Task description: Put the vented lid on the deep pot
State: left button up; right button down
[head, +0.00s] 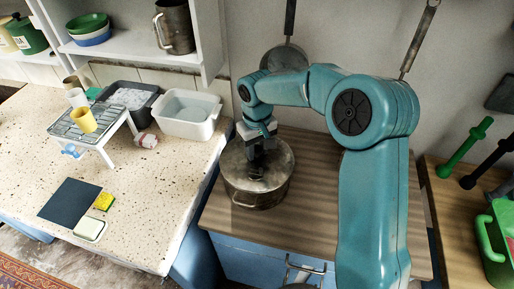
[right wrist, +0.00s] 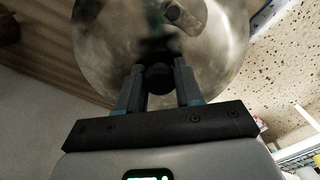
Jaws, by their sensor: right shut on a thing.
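The deep pot (head: 262,198) is a round metal pot with a side handle, standing on the brown wooden counter in the head view. My right gripper (head: 256,152) is directly over it, pointing down. In the right wrist view, my right gripper (right wrist: 157,80) is shut on the dark knob (right wrist: 158,77) of the vented lid (right wrist: 215,50), a round, shiny metal disc. In the head view the lid (head: 236,168) lies across the pot's mouth. I cannot tell whether it rests on the rim or hangs just above it. My left gripper is not in view.
A speckled counter at the left holds a white basin (head: 187,114), a dark tub (head: 155,99), a rack (head: 78,124) with a yellow cup (head: 83,120), a blue mat (head: 69,200) and a yellow sponge (head: 104,201). A pan (head: 284,57) hangs behind the pot. Wood in front of the pot is clear.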

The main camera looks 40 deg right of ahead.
jog(key=shift+f, duration=0.2)
dwell(0.5)
jog(key=shift+c, duration=0.8)
grip_release()
jog(key=shift+r+p, duration=2.55)
jog(key=shift+r, duration=1)
jog(key=shift+s, duration=0.1)
